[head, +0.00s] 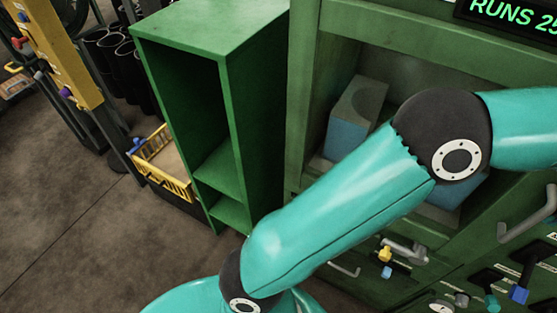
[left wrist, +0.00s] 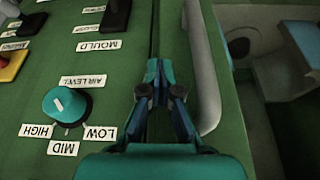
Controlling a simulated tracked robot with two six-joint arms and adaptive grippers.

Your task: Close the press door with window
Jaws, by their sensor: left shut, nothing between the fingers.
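The green press (head: 345,35) fills the right of the head view, with an open chamber facing me. A grey bar handle (head: 528,218) shows at the right edge of the head view; a long pale handle (left wrist: 203,65) also shows in the left wrist view, on a green strip beside the chamber. I cannot make out the windowed door's outline or how far it stands open. My left gripper (left wrist: 160,75) is shut and empty, just left of the handle in the wrist view. Its fingers are out of sight in the head view. My right gripper is not in view.
Grey-blue blocks (head: 352,112) sit in the chamber. A control panel with a teal knob (left wrist: 67,104) lies left of my fingers in the wrist view. A green shelf cabinet (head: 205,28) and a yellow crate (head: 178,185) stand left of the press. Floor is clear at lower left.

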